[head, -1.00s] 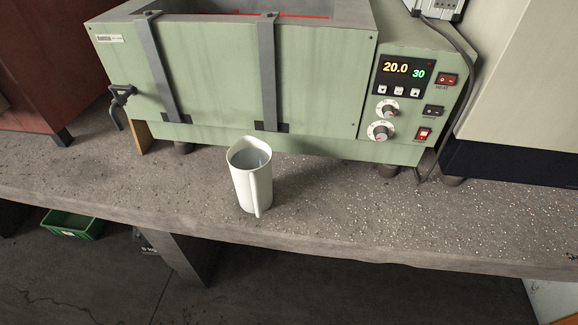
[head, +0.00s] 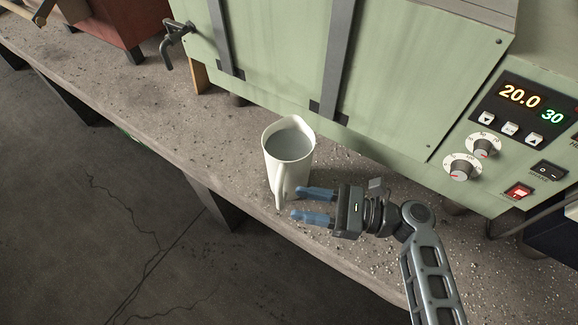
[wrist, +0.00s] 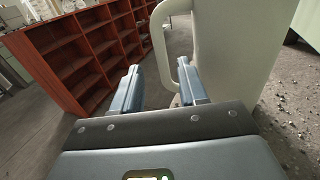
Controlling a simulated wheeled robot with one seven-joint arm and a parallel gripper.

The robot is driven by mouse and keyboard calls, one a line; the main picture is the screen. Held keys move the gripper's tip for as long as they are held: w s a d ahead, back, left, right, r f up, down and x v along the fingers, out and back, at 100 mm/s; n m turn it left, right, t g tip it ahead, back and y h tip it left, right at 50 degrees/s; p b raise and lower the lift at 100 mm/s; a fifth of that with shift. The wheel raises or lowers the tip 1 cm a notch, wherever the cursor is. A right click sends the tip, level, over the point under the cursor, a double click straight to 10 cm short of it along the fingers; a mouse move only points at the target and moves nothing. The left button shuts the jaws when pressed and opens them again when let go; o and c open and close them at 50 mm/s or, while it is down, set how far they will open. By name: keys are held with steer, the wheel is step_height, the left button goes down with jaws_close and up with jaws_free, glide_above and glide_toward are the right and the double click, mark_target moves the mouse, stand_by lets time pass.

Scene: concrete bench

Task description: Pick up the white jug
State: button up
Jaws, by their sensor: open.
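The white jug (head: 297,171) stands upright on the concrete bench and holds greyish liquid. Its handle (head: 281,187) faces the bench's front edge. My gripper (head: 306,204) is open, with its blue fingers pointing left at the jug's lower right side, close to the handle. In the wrist view, the jug (wrist: 240,50) fills the upper right. Its handle (wrist: 183,75) shows just beyond and between the fingertips of my gripper (wrist: 160,75), nearer the right finger. I cannot tell whether a finger touches the jug.
A green water bath (head: 420,90) with knobs and a display stands close behind the jug. A tap (head: 176,36) sticks out at its left end. The bench (head: 130,105) is clear left of the jug. The bench's front edge is close to the jug. Red shelves (wrist: 85,50) stand farther off.

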mark_target(279, 197)
steer(key=x, duration=0.6)
steer(key=shift+w+d+p, duration=0.1)
steer(key=shift+p, duration=0.3)
jaws_close()
stand_by(0.9)
steer(key=shift+r, duration=0.1)
